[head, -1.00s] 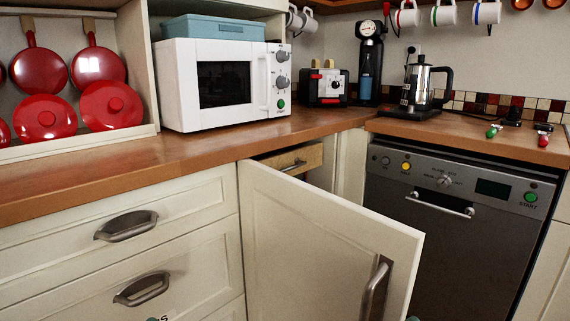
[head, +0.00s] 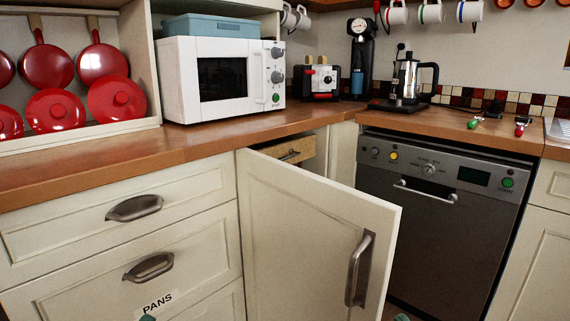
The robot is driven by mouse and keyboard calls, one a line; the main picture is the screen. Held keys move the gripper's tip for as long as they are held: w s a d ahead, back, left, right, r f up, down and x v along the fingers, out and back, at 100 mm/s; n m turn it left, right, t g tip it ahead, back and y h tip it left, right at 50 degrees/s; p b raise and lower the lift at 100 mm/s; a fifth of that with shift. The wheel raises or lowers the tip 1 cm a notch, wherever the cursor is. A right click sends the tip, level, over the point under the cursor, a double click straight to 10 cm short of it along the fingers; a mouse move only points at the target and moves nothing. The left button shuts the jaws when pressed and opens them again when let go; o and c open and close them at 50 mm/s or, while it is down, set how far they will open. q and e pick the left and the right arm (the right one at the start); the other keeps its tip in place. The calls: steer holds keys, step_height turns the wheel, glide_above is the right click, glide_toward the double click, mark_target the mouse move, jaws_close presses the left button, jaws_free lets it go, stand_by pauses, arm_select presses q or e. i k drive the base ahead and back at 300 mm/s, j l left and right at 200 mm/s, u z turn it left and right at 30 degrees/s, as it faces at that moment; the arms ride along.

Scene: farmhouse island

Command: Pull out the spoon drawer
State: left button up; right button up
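No label naming a spoon drawer is readable. A light wooden drawer front (head: 306,149) with a metal handle (head: 290,155) sits under the worktop, partly hidden behind an open cream cabinet door (head: 300,225). To the left is a closed cream top drawer (head: 60,228) with a metal cup handle (head: 134,208). Below it is a closed drawer labelled PANS (head: 157,302). Only small teal bits show at the bottom edge, perhaps parts of my arms. No gripper fingers are visible, and nothing of mine is seen touching a drawer or the door.
The open door, with its upright handle (head: 358,270), juts forward between the drawers and the dishwasher (head: 440,220). On the worktop (head: 100,172) stand a microwave (head: 222,80), a toaster (head: 316,80) and a metal coffee pot (head: 408,80). Red pans (head: 46,66) stand at the left.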

mark_target(290, 151)
steer(key=k+u, duration=0.3)
steer(key=k+j+u, duration=0.1)
steer(key=u, duration=0.2)
steer(key=l+u, duration=0.1)
steer(key=u, duration=0.25)
steer(key=l+u, duration=0.1)
steer(key=u, duration=0.3)
steer(key=l+u, duration=0.1)
steer(key=u, duration=0.25)
steer(key=k+l, duration=0.1)
steer(key=l, duration=0.45)
steer(key=k+l, duration=0.1)
steer(key=l, duration=0.4)
steer(key=k+l, duration=0.1)
steer(key=l, duration=1)
steer(key=k+l, duration=0.15)
steer(key=l, duration=0.35)
steer(key=i+j, duration=0.75)
